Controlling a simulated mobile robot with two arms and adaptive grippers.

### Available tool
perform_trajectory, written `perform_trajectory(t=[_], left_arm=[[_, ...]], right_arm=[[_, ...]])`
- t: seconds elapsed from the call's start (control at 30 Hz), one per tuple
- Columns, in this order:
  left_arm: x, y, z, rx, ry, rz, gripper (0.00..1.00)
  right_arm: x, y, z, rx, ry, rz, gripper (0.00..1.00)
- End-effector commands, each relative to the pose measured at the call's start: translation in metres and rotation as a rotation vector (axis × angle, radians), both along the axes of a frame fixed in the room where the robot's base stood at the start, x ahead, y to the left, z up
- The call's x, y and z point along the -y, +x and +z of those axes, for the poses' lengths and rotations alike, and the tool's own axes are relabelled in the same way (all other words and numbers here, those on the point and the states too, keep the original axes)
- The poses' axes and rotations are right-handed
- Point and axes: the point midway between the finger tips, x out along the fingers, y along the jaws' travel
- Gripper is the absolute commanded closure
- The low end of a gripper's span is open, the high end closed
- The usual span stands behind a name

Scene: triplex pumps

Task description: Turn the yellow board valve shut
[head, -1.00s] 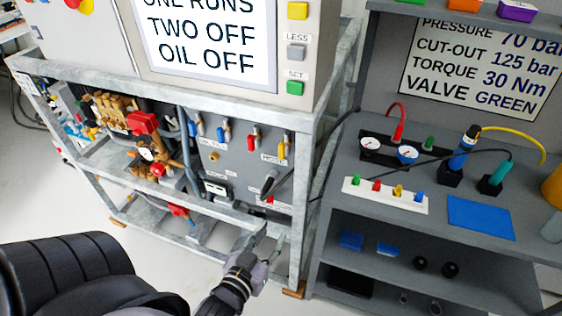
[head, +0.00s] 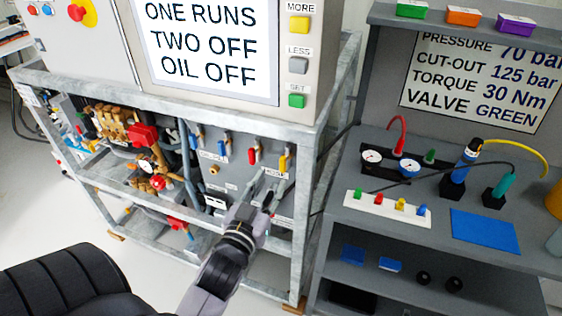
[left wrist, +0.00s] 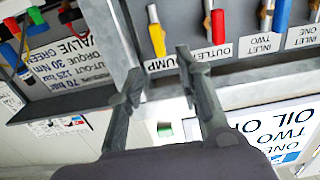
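The yellow board valve (head: 283,163) is the rightmost lever on the grey panel inside the metal frame in the head view. In the left wrist view, the yellow lever (left wrist: 157,38) shows beside a label partly hidden by a finger. My left gripper (head: 266,187) is just below the lever in the head view. In the left wrist view, its fingers (left wrist: 157,72) are spread, with nothing between them, and the lever lies just beyond the tips. I see no contact. My right gripper is not in view.
A red lever (head: 252,156) sits beside the yellow one, with blue levers (head: 221,149) further left. The galvanized frame rail (head: 190,104) runs above the panel. A grey bench (head: 380,209) with gauges and coloured plugs stands at the right.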

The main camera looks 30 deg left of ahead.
Motion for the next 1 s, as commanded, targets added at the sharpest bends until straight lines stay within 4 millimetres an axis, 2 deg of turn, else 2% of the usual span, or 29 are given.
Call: perform_trajectory(t=[0.03,0.2,0.4,0.57,0.83,1.0], left_arm=[[-0.002,0.012,0.003,0.003,0.003,-0.002,0.68],[-0.010,0.043,0.002,0.002,0.003,-0.001,0.68],[-0.016,0.069,0.000,0.000,0.001,-0.001,0.68],[-0.018,0.077,-0.001,-0.001,0.001,0.000,0.68],[-0.019,0.078,-0.001,-0.001,0.000,0.000,0.68],[-0.018,0.078,-0.001,-0.001,0.000,0.000,0.79]], right_arm=[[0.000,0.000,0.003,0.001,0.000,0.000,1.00],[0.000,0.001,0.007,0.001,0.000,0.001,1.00],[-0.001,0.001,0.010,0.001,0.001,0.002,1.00],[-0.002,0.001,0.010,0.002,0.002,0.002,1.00],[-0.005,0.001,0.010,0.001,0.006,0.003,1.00],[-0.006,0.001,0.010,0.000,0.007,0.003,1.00]])
